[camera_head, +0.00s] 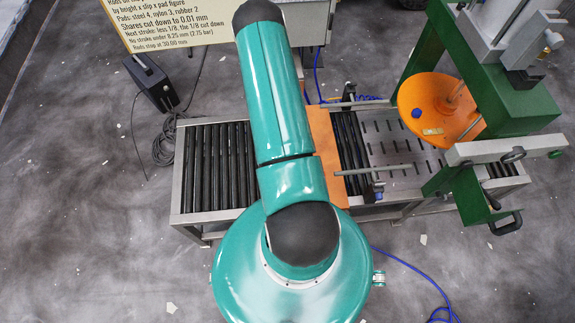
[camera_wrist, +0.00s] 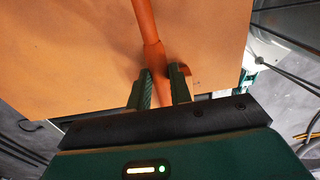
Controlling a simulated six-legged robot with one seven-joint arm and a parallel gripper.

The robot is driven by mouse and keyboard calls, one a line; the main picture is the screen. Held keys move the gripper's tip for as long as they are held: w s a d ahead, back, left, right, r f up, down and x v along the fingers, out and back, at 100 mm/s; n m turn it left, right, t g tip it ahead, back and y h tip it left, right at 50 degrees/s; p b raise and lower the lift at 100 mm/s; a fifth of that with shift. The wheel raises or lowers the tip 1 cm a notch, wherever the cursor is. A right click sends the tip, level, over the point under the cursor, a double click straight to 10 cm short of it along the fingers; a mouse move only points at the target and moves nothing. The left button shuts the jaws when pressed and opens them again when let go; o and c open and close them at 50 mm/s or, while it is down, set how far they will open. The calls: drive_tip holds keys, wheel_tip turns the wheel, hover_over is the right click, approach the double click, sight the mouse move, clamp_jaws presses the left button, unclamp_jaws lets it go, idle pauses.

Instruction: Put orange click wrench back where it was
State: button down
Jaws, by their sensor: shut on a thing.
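The orange click wrench (camera_wrist: 145,22) shows in the wrist view as an orange shaft with a thicker part between my fingers. My gripper (camera_wrist: 163,76) is shut on it, one dark green finger on each side. Behind the wrench is a flat orange-tan board (camera_wrist: 75,50); I cannot tell whether the wrench touches it. The board also shows in the head view, as an orange strip (camera_head: 326,150) across the roller table. My arm hides the gripper and the wrench in the head view. The far ends of the wrench are out of view or hidden.
A roller table (camera_head: 215,165) runs left to right. A green press (camera_head: 515,105) with an orange round pan (camera_head: 432,105) stands at its right. A dark box (camera_head: 152,82) with a cable is on the floor at left. A yellow sign (camera_head: 180,25) stands behind.

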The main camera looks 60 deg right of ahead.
drive_tip(key=c, duration=1.3)
unclamp_jaws()
drive_tip(key=shift+r, duration=0.1)
wheel_tip(320, 180, up, 12)
drive_tip(key=shift+w+f, duration=0.1)
drive_tip(key=w+a+r+m+t+h, duration=0.1)
drive_tip(key=w+a+r+m, duration=0.15)
drive_tip(key=w+r, duration=0.75)
drive_tip(key=w+a+r+m+t+h, duration=0.1)
drive_tip(key=w+a+r+m+h, duration=0.15)
drive_tip(key=r, duration=1.25)
drive_tip(key=s+a+r+m+t+y, duration=0.1)
drive_tip(key=s+a+r, duration=0.1)
drive_tip(key=a+r, duration=0.4)
drive_tip(key=s+a+r+m+t+y, duration=0.1)
drive_tip(key=s+a+r, duration=0.1)
drive_tip(key=a+r, duration=0.5)
drive_tip(key=s+a+r+m+t+y, duration=0.1)
drive_tip(key=a+r, duration=0.6)
drive_tip(key=r, duration=0.1)
drive_tip(key=shift+s+r+t+y, duration=0.15)
drive_tip(key=shift+s+t+y, duration=0.15)
drive_tip(key=shift+s, duration=0.1)
